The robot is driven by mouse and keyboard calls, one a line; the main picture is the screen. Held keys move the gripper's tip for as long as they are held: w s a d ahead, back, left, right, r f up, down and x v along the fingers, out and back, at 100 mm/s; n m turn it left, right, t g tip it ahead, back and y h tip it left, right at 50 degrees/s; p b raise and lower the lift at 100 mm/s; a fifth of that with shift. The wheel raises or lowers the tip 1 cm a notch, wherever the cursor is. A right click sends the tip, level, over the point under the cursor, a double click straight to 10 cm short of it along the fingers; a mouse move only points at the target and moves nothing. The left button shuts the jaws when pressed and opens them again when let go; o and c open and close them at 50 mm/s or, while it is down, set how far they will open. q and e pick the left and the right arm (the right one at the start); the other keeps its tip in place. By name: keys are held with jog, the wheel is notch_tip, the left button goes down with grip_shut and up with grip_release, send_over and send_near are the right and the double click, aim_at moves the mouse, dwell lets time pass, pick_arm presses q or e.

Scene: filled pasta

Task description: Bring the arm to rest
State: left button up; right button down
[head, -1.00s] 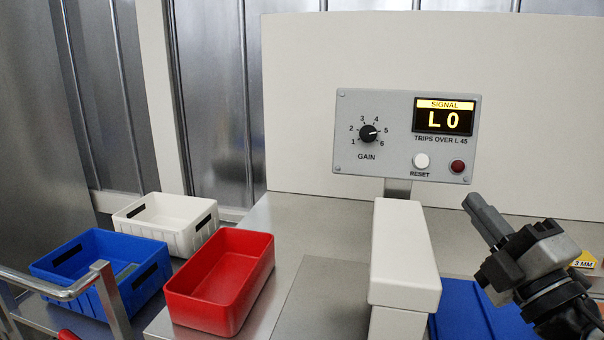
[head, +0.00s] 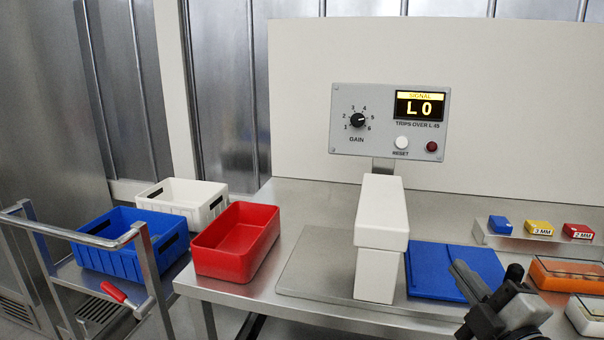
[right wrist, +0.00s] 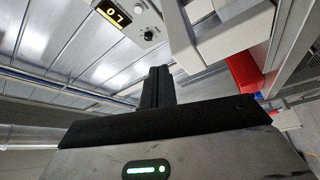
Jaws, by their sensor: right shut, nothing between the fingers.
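My right gripper (head: 470,282) is at the lower right of the head view, in front of the blue mat or board (head: 445,272) on the steel table. Its fingers are shut with nothing between them, and they point up and to the left. In the right wrist view the shut fingers (right wrist: 158,85) show at the middle, apart from any object. My left gripper is not in view.
The white arched block (head: 382,212) stands before the control panel (head: 388,122), which reads L 0. A red bin (head: 237,266) is at the table's left; blue (head: 110,262) and white (head: 203,214) bins sit on a cart. Small coloured blocks (head: 538,228) and an orange-rimmed tray (head: 560,285) are at right.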

jog(key=s+a+f+m+g+h, duration=0.1)
jog(key=s+a+f+m+g, duration=0.2)
jog(key=f, duration=0.6)
jog(key=s+f+m+g, duration=0.2)
jog(key=s+f+m, duration=0.15)
jog(key=f, duration=0.55)
jog(key=s+a+f+m+g, duration=0.4)
jog(key=s+a+f+m, duration=0.2)
jog(key=s+f, duration=0.4)
notch_tip(320, 180, down, 2)
jog(key=shift+s+a+f+m+y, duration=0.1)
jog(key=shift+s+a+m+y, duration=0.15)
jog(key=shift+a+m+y, duration=0.1)
